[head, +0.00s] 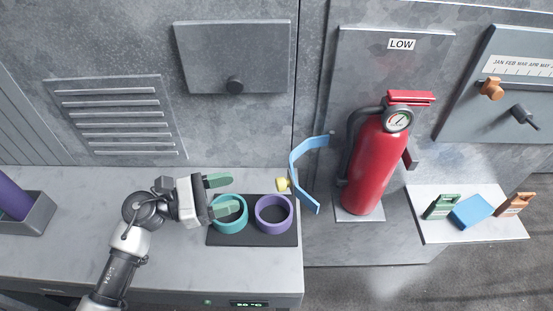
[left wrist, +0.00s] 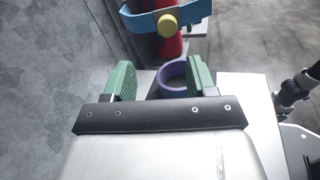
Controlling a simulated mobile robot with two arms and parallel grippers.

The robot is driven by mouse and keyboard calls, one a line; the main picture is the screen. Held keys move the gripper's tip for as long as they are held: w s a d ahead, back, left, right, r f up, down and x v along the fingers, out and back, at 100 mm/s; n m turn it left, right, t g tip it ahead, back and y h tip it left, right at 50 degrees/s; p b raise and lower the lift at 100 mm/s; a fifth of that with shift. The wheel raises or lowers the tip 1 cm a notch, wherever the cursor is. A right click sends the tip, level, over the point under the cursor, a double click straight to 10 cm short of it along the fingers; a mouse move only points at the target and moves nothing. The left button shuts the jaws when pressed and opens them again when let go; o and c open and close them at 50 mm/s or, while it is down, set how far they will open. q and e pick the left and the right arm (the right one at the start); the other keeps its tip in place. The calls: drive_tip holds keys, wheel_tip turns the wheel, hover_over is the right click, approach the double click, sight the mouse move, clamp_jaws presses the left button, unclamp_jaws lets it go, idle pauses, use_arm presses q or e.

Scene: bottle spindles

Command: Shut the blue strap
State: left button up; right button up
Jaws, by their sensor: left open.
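The blue strap (head: 300,163) stands swung open, hinged at the panel left of the red fire extinguisher (head: 375,165). Its free end points toward the front, and a yellow knob (head: 282,184) sits on its outer left face. In the left wrist view the strap (left wrist: 191,12) and its yellow knob (left wrist: 167,25) are at the top, with the extinguisher (left wrist: 170,46) behind. My left gripper (head: 226,195) is open and empty, its green fingers pointing right toward the knob, some distance short of it. The fingers also frame the left wrist view (left wrist: 160,80). My right gripper is not seen.
A teal ring (head: 229,228) and a purple ring (head: 273,228) stand on a dark mat beneath and right of the left gripper. A white shelf (head: 470,236) with small tags and a blue block is right of the extinguisher.

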use_arm(q)
drive_tip(key=d, duration=0.2)
drive_tip(key=d+p, duration=0.1)
drive_tip(key=d, duration=0.1)
drive_tip(key=d+p, duration=0.1)
drive_tip(key=d, duration=0.1)
drive_tip(key=shift+w+r, duration=0.2)
drive_tip(key=shift+r, duration=0.2)
drive_tip(key=x, duration=0.3)
drive_tip(key=p+x, duration=0.1)
drive_tip(key=shift+w+d+f, duration=0.2)
drive_tip(key=shift+d+f, duration=0.1)
drive_tip(key=shift+c, duration=2.4)
clamp_jaws()
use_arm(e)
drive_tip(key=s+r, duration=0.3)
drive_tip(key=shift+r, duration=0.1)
